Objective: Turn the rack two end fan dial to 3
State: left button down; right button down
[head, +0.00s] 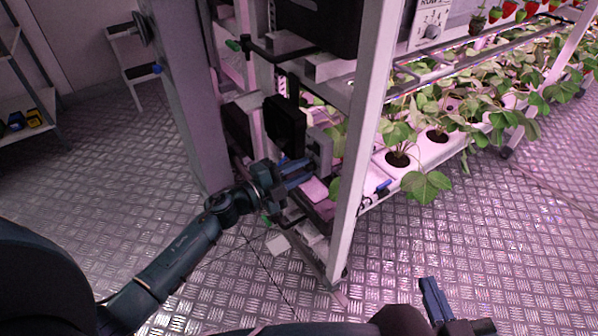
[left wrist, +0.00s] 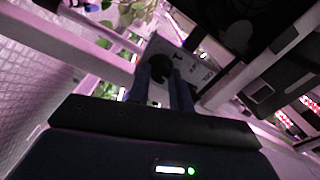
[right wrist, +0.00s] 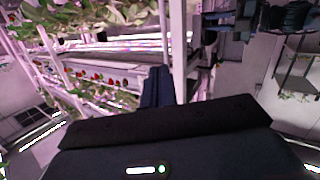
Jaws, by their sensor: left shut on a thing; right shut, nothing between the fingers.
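My left gripper (head: 306,170) reaches in at the end of the rack, beside a small grey box (head: 320,150) below the black fan unit (head: 285,122). In the left wrist view its two blue fingers (left wrist: 160,74) are shut on a dark round dial knob (left wrist: 158,66) on a pale panel (left wrist: 190,66). The panel's marks are too small and tilted to read, and the fingers hide part of the knob, so its setting cannot be told. My right gripper (head: 430,285) is shut and empty over the floor; its fingers (right wrist: 157,85) also show together in the right wrist view.
A white upright post (head: 362,140) stands just right of my left gripper. Planted trays (head: 440,150) run along the rack to the right. A white panel with a knob (head: 430,30) is higher up. A side shelf (head: 30,110) stands far left. The floor (head: 440,235) around my right gripper is clear.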

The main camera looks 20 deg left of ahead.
pick_arm(q)
jog(key=m+b, duration=0.1)
jog(key=m, duration=0.3)
jog(key=shift+f+m+b, duration=0.15)
jog(key=shift+m+b, duration=0.15)
jog(key=shift+m, duration=0.1)
jog(key=m+b, duration=0.2)
jog(key=m, duration=0.3)
jog(key=shift+m, duration=0.3)
pick_arm(e)
jog(key=n+t+y, duration=0.1)
jog(key=a+n+t+y, duration=0.1)
jog(key=shift+s+a+r+y, duration=0.15)
jog(key=shift+a+y, duration=0.1)
jog(key=shift+y, duration=0.15)
pick_arm(q)
jog(key=c, duration=1.3)
grip_release()
jog(key=shift+o, duration=0.2)
jog(key=v, duration=1.3)
jog(key=shift+a+p, duration=0.25)
jog(key=shift+p, duration=0.1)
pick_arm(e)
jog(key=shift+w+d+h, duration=0.25)
jog(key=shift+h, duration=0.15)
jog(key=shift+s+a, duration=0.15)
jog(key=shift+s, duration=0.05)
